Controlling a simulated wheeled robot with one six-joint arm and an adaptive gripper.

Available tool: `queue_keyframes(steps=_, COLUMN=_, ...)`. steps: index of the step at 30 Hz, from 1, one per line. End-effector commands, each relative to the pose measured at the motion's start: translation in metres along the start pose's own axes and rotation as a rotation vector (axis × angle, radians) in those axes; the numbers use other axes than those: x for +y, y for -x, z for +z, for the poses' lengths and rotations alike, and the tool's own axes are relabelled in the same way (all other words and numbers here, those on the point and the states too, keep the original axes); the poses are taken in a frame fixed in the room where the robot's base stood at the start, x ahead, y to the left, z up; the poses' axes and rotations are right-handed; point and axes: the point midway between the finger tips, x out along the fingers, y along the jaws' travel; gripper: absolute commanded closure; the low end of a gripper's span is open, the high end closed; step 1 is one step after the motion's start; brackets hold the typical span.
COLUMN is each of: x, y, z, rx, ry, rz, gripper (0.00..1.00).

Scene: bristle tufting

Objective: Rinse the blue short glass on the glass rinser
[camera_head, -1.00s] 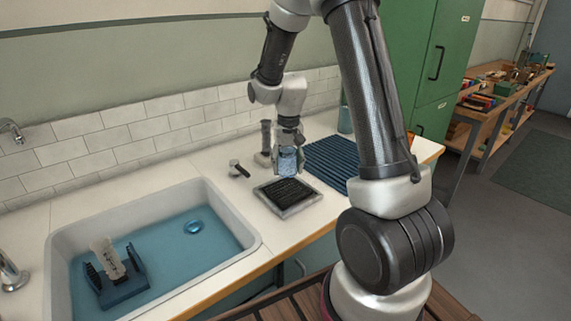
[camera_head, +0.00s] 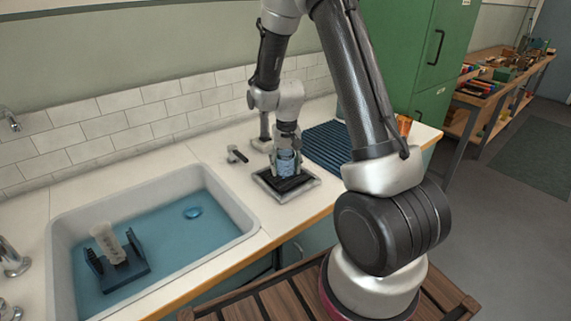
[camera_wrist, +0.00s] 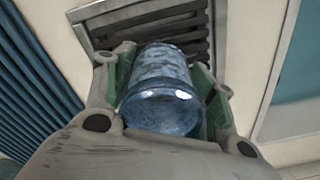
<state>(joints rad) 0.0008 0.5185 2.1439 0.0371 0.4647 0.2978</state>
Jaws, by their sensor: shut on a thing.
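The blue short glass (camera_head: 285,162) is held in my gripper (camera_head: 286,158), which points down with its fingers on both sides of the glass. The glass also shows in the wrist view (camera_wrist: 160,92), between the green-padded fingers of my gripper (camera_wrist: 162,85). The glass rinser (camera_head: 298,194) is a square tray with a dark slatted grate in a pale metal frame, on the counter. Its frame and slats show in the wrist view (camera_wrist: 112,10) beyond the glass. The glass is over the grate's far part; I cannot tell whether it touches.
A sink (camera_head: 246,212) with a blue basin lies left, holding a dark rack (camera_head: 128,272) with a pale cup (camera_head: 106,242). A small black tap handle (camera_head: 237,154) stands left of the rinser. A blue ribbed mat (camera_head: 325,146) lies to its right.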

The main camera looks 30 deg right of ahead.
Motion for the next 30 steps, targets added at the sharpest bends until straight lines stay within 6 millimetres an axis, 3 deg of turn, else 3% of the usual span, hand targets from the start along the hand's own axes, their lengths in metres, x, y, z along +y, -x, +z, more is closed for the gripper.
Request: queue_keyframes(steps=30, x=0.0002, y=-0.0087, z=0.0001, rx=-0.001, ry=0.0, rz=0.0, gripper=0.75)
